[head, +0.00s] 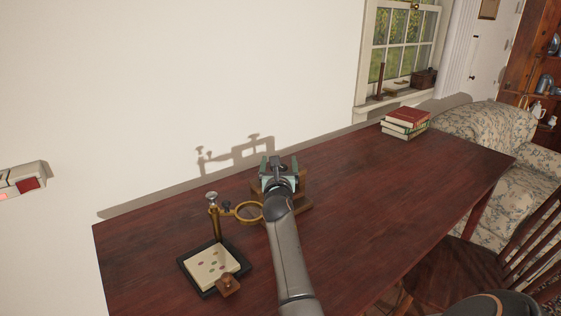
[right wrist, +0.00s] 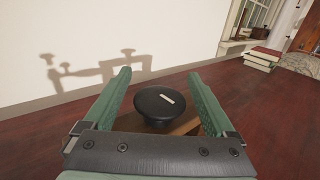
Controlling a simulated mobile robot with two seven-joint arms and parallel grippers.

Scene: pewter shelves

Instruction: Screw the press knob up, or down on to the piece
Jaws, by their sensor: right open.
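The press knob (right wrist: 148,106) is a round black disc with a pale mark on top, seen in the right wrist view. It sits above a brown wooden part of the press (right wrist: 184,125). My right gripper (right wrist: 158,75) has its green fingers apart, one on each side of the knob, with gaps visible between. In the head view my right gripper (head: 279,162) is over the wooden press (head: 304,190) near the wall, hiding most of it. The piece under the press is hidden. My left gripper is not in view.
A brass magnifier stand (head: 215,218) is left of my right arm, beside a dark tray (head: 206,291) with a spotted pale card and a small wooden block (head: 228,286). Stacked books (head: 406,122) lie at the table's far end. The table (head: 385,200) is clear right of my arm.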

